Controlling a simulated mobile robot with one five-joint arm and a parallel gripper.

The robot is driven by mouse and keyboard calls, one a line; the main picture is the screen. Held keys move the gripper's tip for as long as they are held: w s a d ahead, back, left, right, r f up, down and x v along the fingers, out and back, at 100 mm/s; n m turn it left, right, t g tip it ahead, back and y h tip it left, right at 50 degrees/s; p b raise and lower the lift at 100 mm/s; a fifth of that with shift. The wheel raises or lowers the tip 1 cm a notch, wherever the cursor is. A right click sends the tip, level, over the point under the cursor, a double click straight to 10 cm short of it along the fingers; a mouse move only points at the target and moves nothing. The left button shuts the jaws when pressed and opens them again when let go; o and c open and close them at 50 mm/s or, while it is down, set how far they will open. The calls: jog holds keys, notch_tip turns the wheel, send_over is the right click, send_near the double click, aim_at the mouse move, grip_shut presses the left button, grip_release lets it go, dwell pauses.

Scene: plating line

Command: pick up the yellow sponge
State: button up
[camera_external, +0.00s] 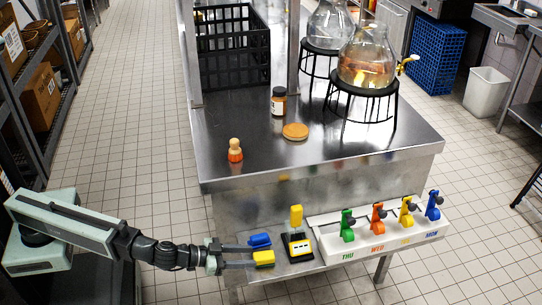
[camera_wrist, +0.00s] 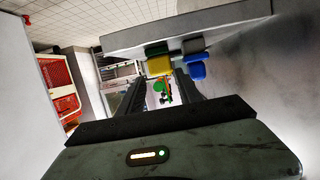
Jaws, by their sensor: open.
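The yellow sponge (camera_external: 263,258) lies at the left end of a narrow metal shelf on the table's front, in the external view. It also shows in the wrist view (camera_wrist: 158,66), ahead of and between my fingertips. A blue sponge (camera_external: 260,241) lies just behind it; in the wrist view the blue sponge (camera_wrist: 196,68) is right of the yellow one, beyond my right finger. My gripper (camera_external: 240,256) is open, reaching in from the left, its fingertips close to the yellow sponge. I cannot tell whether a finger touches it.
A dark stand with a yellow upright piece (camera_external: 297,216) is right of the sponges. On the tabletop are an orange-and-wood figure (camera_external: 235,150), a jar (camera_external: 279,101) and a round wooden disc (camera_external: 295,132). The front left tabletop is mostly clear.

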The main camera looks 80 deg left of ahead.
aim_at(262, 255)
jog(key=b+x, duration=0.1)
jog(key=x, duration=0.5)
jog(key=shift+w+r, duration=0.1)
jog(key=shift+w, duration=0.1)
jog(key=shift+s, duration=0.1)
grip_shut()
